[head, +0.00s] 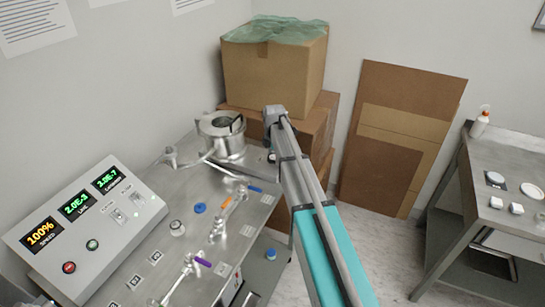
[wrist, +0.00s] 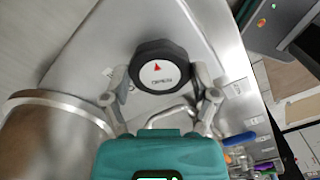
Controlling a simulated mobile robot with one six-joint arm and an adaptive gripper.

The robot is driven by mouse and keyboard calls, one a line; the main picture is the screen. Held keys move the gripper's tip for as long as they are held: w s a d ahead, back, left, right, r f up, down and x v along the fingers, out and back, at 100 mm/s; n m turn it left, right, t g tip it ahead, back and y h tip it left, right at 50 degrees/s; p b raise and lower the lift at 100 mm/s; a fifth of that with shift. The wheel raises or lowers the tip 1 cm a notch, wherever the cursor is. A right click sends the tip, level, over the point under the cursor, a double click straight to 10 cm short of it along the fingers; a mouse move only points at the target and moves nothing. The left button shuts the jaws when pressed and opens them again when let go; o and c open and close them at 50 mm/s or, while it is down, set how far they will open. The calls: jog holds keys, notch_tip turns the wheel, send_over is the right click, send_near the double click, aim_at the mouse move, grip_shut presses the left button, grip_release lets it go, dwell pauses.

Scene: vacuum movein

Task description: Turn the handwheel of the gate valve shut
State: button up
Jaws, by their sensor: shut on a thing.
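The handwheel (wrist: 162,66) shows in the wrist view as a dark, many-sided knob. Its white cap bears a red arrow and lettering that seems to read OPEN. My gripper (wrist: 160,80) has one finger on each side of the handwheel and is shut on its rim. In the head view my arm reaches over the far right part of the steel bench, and I cannot make out the handwheel or the fingers there. The valve body below the wheel is hidden.
A steel cylinder (wrist: 50,135) stands close left of my gripper in the wrist view. The steel bench (head: 185,245) carries a control panel (head: 85,225), a round chamber (head: 222,135) and several coloured-handle valves. Cardboard boxes (head: 270,75) stand behind my arm. A side table (head: 480,165) is at right.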

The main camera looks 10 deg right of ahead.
jog(key=m, duration=0.6)
jog(key=shift+w+m, duration=0.2)
jog(key=shift+m, duration=0.1)
jog(key=m, duration=1.2)
jog(key=shift+m, duration=0.3)
jog(key=m, duration=1.2)
jog(key=shift+m, duration=0.3)
jog(key=m, duration=0.5)
jog(key=shift+d+m, duration=0.1)
jog(key=shift+m, duration=0.2)
jog(key=m, duration=1.1)
jog(key=shift+m, duration=0.3)
